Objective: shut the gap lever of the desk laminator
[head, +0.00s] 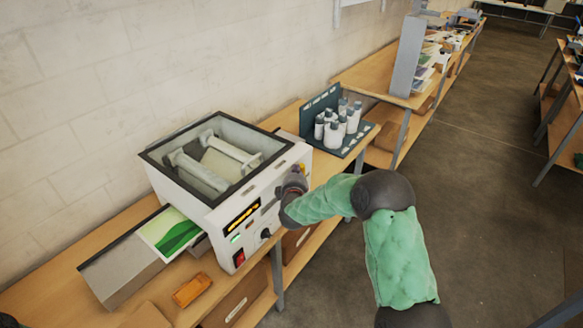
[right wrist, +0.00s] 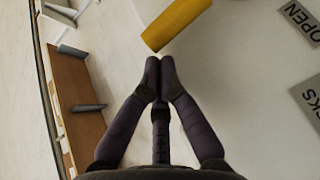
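The desk laminator (head: 262,196) is a white box with a dark-rimmed top window over pale rollers, standing on the wooden bench. Its yellow gap lever (right wrist: 178,22) shows at the top of the right wrist view, tilted against the white panel. A label reading OPEN (right wrist: 299,20) is to its right. My right gripper (right wrist: 160,66) has its two dark fingertips together with nothing between them, just short of the lever's lower end. In the head view it is at the laminator's front right, and its hand partly hides that panel. My left gripper is not in view.
A printed sheet (head: 172,231) lies at the laminator's left on a grey tray (head: 118,268). An orange object (head: 193,290) lies on the bench in front. A dark stand with several white bottles (head: 336,126) is to the right.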

